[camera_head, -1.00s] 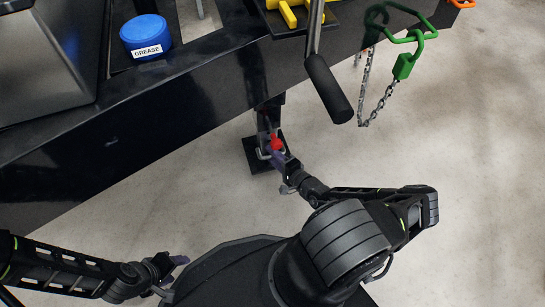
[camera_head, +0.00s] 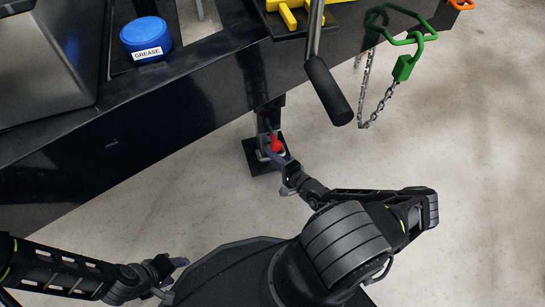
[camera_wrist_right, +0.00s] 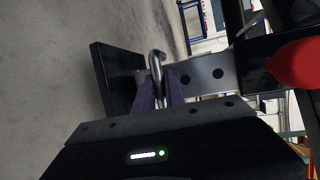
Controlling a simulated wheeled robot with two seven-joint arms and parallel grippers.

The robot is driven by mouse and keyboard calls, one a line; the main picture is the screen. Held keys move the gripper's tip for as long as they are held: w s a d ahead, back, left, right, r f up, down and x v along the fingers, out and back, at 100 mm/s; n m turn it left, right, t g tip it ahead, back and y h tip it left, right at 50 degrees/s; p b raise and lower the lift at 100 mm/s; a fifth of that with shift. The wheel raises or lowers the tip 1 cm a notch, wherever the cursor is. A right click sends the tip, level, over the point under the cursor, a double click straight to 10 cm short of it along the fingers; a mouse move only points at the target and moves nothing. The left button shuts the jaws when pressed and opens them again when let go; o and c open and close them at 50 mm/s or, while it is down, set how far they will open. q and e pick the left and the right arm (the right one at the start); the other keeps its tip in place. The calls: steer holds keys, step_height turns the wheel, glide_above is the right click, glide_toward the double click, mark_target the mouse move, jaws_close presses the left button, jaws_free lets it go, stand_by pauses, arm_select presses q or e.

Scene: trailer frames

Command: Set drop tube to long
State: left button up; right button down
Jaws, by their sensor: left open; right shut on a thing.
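The jack's drop tube shows in the right wrist view as a bright metal bar with round holes (camera_wrist_right: 207,76), with a dark foot plate (camera_wrist_right: 116,78) at its end. In the head view the foot plate (camera_head: 253,157) is low beneath the trailer frame. A bent metal pin (camera_wrist_right: 156,62) stands at the tube, between the fingers of my right gripper (camera_wrist_right: 160,90). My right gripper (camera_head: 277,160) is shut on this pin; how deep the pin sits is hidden. My left gripper (camera_head: 172,277) is open and empty, low at the left, away from the jack.
A red knob (camera_head: 277,145) is by the jack leg, close to my right gripper. The black trailer beam (camera_head: 150,135) runs above. Grey floor is free.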

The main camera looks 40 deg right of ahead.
mark_target(272, 168)
steer(key=shift+f, duration=0.1)
stand_by(0.8)
step_height(272, 168, down, 5)
steer(key=shift+f+b, duration=0.1)
steer(key=shift+b, duration=0.4)
steer(key=shift+s, duration=0.1)
steer(key=c, duration=1.4)
jaws_free()
steer(key=shift+f, duration=0.1)
